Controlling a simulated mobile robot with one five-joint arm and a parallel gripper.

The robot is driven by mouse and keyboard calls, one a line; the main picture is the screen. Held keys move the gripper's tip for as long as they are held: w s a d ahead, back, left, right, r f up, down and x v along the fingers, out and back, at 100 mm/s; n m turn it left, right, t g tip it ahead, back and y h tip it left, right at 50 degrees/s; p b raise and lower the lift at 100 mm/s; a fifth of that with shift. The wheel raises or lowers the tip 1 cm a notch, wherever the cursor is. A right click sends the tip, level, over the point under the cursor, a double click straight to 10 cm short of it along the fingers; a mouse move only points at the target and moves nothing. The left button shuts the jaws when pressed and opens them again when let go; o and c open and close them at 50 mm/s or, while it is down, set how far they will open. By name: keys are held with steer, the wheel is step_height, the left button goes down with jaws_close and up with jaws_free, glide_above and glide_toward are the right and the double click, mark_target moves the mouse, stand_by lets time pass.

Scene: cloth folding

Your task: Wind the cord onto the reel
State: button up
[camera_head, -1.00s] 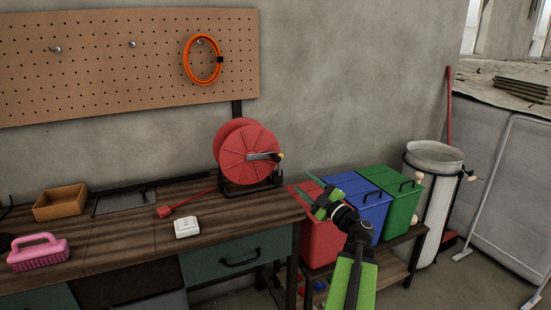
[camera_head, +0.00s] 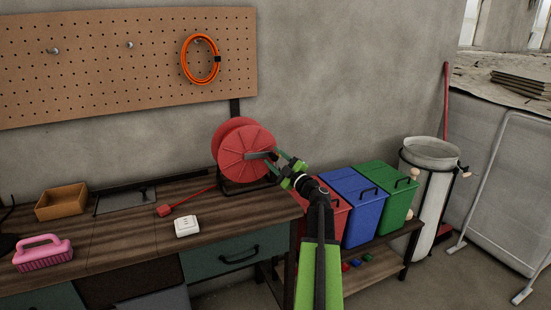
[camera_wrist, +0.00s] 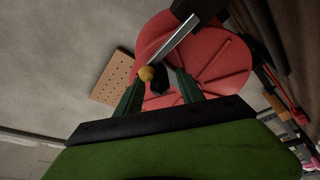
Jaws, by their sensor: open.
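The red reel (camera_head: 245,152) stands on its dark frame at the right end of the workbench. Its grey crank arm (camera_head: 260,156) crosses the face of the reel. In the wrist view the reel (camera_wrist: 222,65) fills the upper middle, and a yellowish crank knob (camera_wrist: 147,73) shows near the tips of my fingers. My gripper (camera_head: 288,164) is open at the right side of the reel, close to the knob. I cannot tell whether a finger touches it. The red cord (camera_head: 192,200) runs from the reel leftward along the bench to a red plug end (camera_head: 164,210).
A white device (camera_head: 187,227), a pink brush (camera_head: 43,253) and an orange-brown box (camera_head: 61,202) sit on the bench (camera_head: 120,236). Red, blue (camera_head: 353,207) and green (camera_head: 385,192) bins stand right of the bench. An orange cable coil (camera_head: 201,60) hangs on the pegboard (camera_head: 110,62).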

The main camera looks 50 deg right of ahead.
steer(key=shift+c, duration=0.5)
steer(key=shift+s, duration=0.15)
steer(key=c, duration=0.7)
jaws_close()
steer(key=shift+d, duration=0.1)
